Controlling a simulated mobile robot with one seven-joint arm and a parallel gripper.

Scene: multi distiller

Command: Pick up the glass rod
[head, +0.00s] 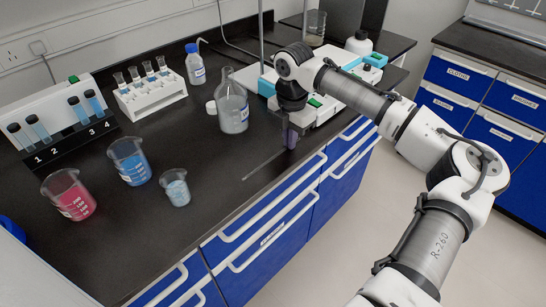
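The glass rod (263,166) is a thin, clear, faint line lying on the black benchtop near its front edge. Its upper right end reaches close to my gripper (290,140). My gripper points down over the bench at the front of the white device. It is small and dark here, and its fingers are not clear. I cannot tell whether it touches the rod or is open or shut.
A clear flask (232,108) stands left of my gripper, with the white device (318,108) behind it. Beakers with pink (72,198), blue (131,165) and pale contents (176,190) stand at left. A tube rack (150,95) is further back. The bench around the rod is clear.

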